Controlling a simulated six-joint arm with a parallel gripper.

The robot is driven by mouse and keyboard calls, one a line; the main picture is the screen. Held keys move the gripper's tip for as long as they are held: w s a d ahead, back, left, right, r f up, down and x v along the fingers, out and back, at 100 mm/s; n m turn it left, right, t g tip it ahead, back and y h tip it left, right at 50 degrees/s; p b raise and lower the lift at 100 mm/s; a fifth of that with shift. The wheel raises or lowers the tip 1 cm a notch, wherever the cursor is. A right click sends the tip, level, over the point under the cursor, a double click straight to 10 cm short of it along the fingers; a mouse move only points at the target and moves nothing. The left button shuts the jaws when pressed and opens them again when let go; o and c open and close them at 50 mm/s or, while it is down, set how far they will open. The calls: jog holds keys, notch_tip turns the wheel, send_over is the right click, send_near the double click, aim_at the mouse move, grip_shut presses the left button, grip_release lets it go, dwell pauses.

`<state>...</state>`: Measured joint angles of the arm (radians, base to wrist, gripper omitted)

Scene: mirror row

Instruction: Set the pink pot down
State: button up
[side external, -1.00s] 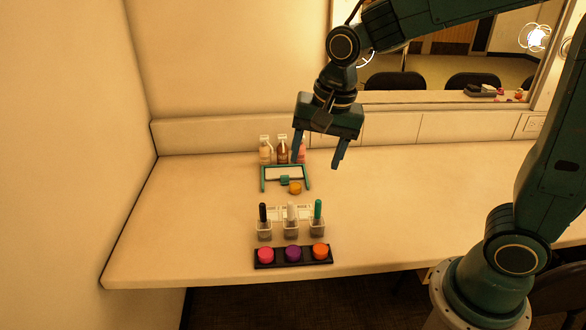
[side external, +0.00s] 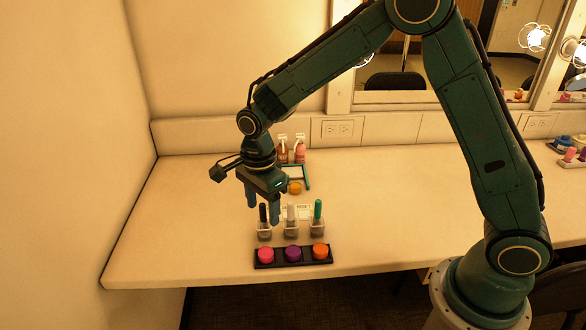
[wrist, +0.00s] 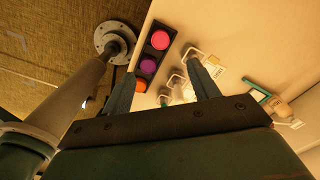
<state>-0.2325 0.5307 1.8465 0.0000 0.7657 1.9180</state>
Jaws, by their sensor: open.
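The pink pot (side external: 266,255) sits in the left slot of a black tray (side external: 323,260) near the table's front edge. A purple pot (side external: 293,254) fills the middle slot and an orange pot (side external: 320,251) the right one. In the wrist view the pink pot (wrist: 160,40) lies ahead of my fingers, at the far end of the row. My gripper (side external: 263,213) is open and empty, pointing down. In the side view it appears over the black-capped bottle (side external: 263,212), apart from the pink pot.
Clear square bottles with a white (side external: 291,212) and a green cap (side external: 318,210) stand behind the tray. An amber pot (side external: 295,188) is by a teal frame (side external: 307,178), partly hidden by my gripper. Taller bottles (side external: 299,151) stand near the wall.

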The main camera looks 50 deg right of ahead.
jog(key=shift+f, duration=0.1)
send_over(265, 251)
jog(key=shift+s+f, duration=0.2)
jog(key=shift+f, duration=3.95)
jog(key=shift+f, duration=2.6)
jog(key=c, duration=1.1)
jog(key=shift+c, duration=0.2)
jog(key=shift+w+r, duration=0.1)
jog(key=shift+r, duration=0.05)
